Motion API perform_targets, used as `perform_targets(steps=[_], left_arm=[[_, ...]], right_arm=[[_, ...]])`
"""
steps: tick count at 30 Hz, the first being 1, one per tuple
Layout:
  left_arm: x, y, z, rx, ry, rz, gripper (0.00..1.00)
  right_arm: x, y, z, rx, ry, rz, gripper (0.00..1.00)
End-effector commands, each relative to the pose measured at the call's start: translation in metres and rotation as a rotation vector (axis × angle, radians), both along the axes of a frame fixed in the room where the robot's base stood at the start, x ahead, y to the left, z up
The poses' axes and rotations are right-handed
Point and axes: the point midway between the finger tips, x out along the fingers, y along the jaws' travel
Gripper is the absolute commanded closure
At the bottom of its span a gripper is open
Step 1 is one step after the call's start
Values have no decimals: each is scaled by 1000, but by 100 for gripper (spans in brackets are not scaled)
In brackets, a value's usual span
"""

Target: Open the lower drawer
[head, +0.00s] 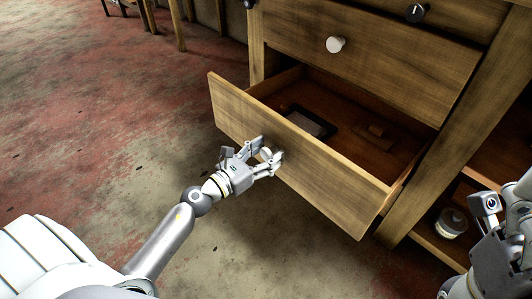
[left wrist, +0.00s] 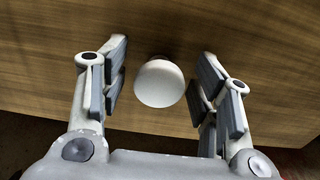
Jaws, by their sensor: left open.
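The lower drawer (head: 318,178) is wooden and stands pulled out from the cabinet, its inside in view. Its round white knob (left wrist: 160,82) is at the middle of its front and lies between my left gripper's fingers in the left wrist view. My left gripper (head: 268,154) is open around the knob, with a gap on both sides. My right gripper (head: 462,245) is at the right edge of the head view, partly cut off, away from the drawer; its jaws cannot be made out.
A dark framed item (head: 310,122) and a small brown item (head: 377,132) lie in the drawer. A closed drawer with a white knob (head: 336,45) is above. Open shelves at the right hold a jar (head: 451,222).

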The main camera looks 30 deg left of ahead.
Motion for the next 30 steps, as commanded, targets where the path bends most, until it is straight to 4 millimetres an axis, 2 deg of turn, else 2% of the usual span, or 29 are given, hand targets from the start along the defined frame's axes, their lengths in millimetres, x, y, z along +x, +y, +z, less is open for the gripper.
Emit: perform_targets(steps=[7, 21, 25, 30], left_arm=[[-9, 4, 0, 0, 1, 1, 43], [-91, 33, -1, -1, 3, 3, 43], [-106, 38, -1, -2, 2, 1, 43], [-113, 41, 0, 0, 0, 1, 43]], right_arm=[[0, 0, 0, 2, 1, -1, 24], [0, 0, 0, 0, 1, 0, 24], [0, 0, 0, 0, 1, 0, 24], [0, 0, 0, 0, 1, 0, 24]])
